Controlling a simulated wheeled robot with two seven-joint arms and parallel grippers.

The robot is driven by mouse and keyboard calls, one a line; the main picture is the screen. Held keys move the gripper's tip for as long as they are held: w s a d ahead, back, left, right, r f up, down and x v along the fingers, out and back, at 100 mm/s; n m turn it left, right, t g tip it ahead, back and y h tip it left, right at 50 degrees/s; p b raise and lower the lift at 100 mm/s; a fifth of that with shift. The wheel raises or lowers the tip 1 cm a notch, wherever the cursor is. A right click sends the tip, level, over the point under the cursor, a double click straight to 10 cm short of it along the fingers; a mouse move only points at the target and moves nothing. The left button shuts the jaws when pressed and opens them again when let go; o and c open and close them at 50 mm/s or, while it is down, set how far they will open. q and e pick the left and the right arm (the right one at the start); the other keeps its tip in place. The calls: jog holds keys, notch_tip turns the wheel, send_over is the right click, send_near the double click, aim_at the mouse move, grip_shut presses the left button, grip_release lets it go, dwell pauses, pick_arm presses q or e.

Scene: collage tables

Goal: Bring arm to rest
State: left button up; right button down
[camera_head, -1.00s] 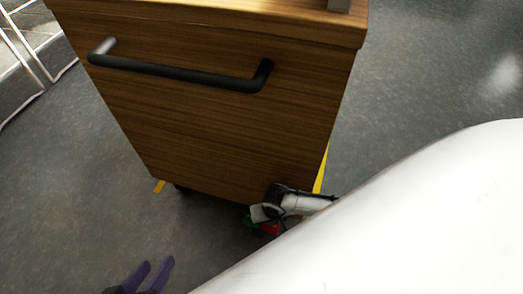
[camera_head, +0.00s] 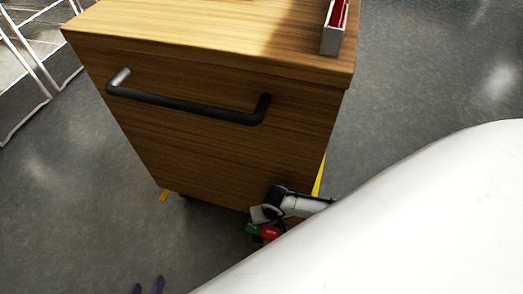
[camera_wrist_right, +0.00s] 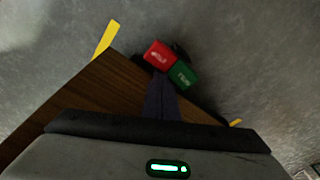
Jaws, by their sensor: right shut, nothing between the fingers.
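My right gripper (camera_wrist_right: 160,78) shows in the right wrist view with its dark purple fingers together and nothing between them. Its tips overlap the near side of a red and green pedal block. In the head view my right wrist (camera_head: 268,208) is low beside the bottom right corner of the wooden cabinet, and its fingers are hidden there. My left gripper (camera_head: 147,287) shows only as two purple fingertips at the bottom edge of the head view. They stand apart with an empty gap.
The wooden cabinet (camera_head: 190,140) with a black bar handle (camera_head: 185,106) stands in front. The red pedal (camera_wrist_right: 158,55) and green pedal (camera_wrist_right: 183,75) are at its lower edge. A grey tray (camera_head: 333,30) lies on top. A white metal frame (camera_head: 25,60) is at left. Grey floor is clear at left.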

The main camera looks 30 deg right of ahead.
dwell(0.3)
